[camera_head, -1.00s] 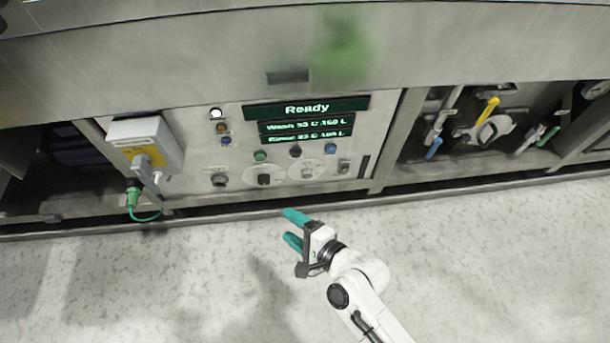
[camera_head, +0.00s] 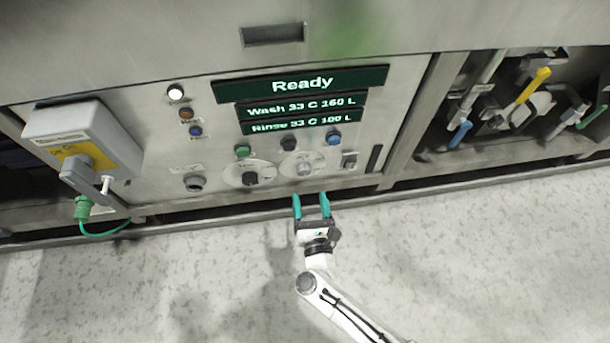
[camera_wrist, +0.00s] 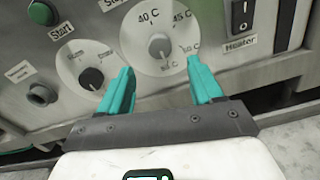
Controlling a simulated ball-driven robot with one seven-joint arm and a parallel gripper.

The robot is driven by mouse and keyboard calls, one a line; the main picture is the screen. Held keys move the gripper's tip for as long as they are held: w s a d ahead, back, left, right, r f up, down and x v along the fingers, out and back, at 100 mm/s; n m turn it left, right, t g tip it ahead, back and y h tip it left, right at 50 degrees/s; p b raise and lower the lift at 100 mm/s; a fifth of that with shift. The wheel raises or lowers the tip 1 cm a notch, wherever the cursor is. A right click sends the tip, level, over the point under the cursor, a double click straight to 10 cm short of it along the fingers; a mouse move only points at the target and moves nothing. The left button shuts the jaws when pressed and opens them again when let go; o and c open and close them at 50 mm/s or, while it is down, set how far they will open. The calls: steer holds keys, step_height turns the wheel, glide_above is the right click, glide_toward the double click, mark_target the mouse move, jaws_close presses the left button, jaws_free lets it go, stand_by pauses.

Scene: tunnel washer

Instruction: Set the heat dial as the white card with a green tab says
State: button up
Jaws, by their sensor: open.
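The heat dial is a round white plate with a grey knob, marked with temperatures such as 40 C and 45 C. It shows in the wrist view (camera_wrist: 160,46) and on the panel in the head view (camera_head: 304,169). The knob's pointer is too small to read surely. My gripper (camera_head: 311,198) is open and empty, its teal fingers pointing at the panel just below the dial. In the wrist view my gripper (camera_wrist: 160,72) has its fingertips on either side of the dial's lower part, apparently short of the knob. I see no white card with a green tab.
A second dial with a black knob (camera_head: 249,178) sits left of the heat dial. A green Start button (camera_head: 242,151), a Heater switch (camera_head: 349,160) and a display reading Ready (camera_head: 302,83) are nearby. A grey switch box (camera_head: 82,150) juts out at left. The floor in front is clear.

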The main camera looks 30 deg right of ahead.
mark_target(305, 173)
steer(key=b+x, duration=0.1)
steer(key=x, duration=0.6)
steer(key=shift+w+d, duration=0.1)
steer(key=shift+w, duration=0.25)
steer(key=c, duration=1.1)
steer(key=shift+o, duration=0.2)
